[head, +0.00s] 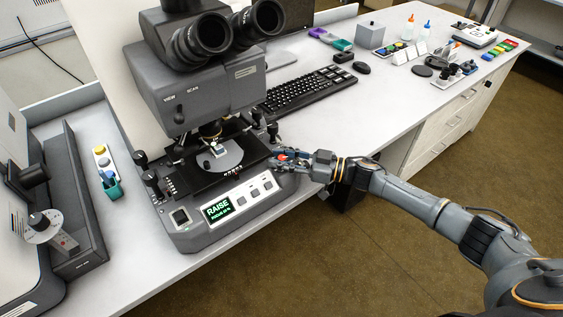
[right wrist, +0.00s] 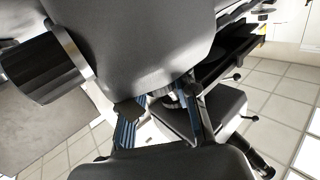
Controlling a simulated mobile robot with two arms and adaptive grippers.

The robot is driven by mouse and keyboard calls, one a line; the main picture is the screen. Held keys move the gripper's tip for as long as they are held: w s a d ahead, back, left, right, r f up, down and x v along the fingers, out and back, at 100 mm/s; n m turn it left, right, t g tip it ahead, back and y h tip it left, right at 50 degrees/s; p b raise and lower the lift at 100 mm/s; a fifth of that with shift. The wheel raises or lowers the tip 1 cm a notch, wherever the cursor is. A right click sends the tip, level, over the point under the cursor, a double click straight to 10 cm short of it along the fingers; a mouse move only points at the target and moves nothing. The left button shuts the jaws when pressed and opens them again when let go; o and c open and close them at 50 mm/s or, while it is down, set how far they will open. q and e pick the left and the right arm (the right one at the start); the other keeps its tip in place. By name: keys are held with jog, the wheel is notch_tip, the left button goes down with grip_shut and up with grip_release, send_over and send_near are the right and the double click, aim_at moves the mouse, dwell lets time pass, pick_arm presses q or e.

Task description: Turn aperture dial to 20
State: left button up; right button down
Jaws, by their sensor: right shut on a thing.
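The grey microscope (head: 205,85) stands on the bench with its eyepieces at the top. Its green display (head: 217,208) reads RAISE, with a smaller line below that is hard to read. My right gripper (head: 282,160) is at the right front side of the microscope. It is shut on a small knob there, mostly hidden by the fingers; a bit of red shows beside them. I cannot tell whether this is the aperture dial or read any scale. My left gripper is out of view.
A black keyboard (head: 307,90) and mouse (head: 362,68) lie behind the gripper. A grey instrument with a silver dial (head: 41,226) stands at the left. A teal holder (head: 112,187) sits between it and the microscope. The bench front is clear.

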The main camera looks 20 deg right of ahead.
jog(key=shift+n+g+y+b, duration=0.4)
jog(key=shift+n+g, duration=0.1)
jog(key=shift+g, duration=0.2)
jog(key=c, duration=1)
grip_release()
jog(key=v, duration=1.2)
jog(key=shift+w, duration=0.1)
